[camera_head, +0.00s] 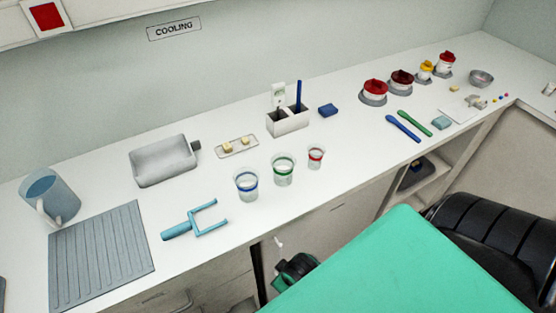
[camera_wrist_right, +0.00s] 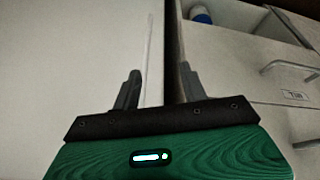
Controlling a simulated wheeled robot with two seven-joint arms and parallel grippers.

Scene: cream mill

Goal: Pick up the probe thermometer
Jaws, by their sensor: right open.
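The probe thermometer looks to be the white device with a small green-marked face (camera_head: 278,95), standing upright in a white divided holder (camera_head: 288,122) at the back of the counter. A blue stick (camera_head: 298,95) stands in the holder's other compartment. The thermometer's lower part is hidden inside the holder. In the right wrist view my right gripper (camera_wrist_right: 160,88) is open, with its two dark fingers apart and nothing held between them. It is not near the thermometer in that view. My left gripper is not in view.
Three cups with blue, green and red bands (camera_head: 283,170) stand in front of the holder. Red-lidded jars (camera_head: 374,90) stand farther right. Drawers (camera_wrist_right: 235,50) show in the wrist view.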

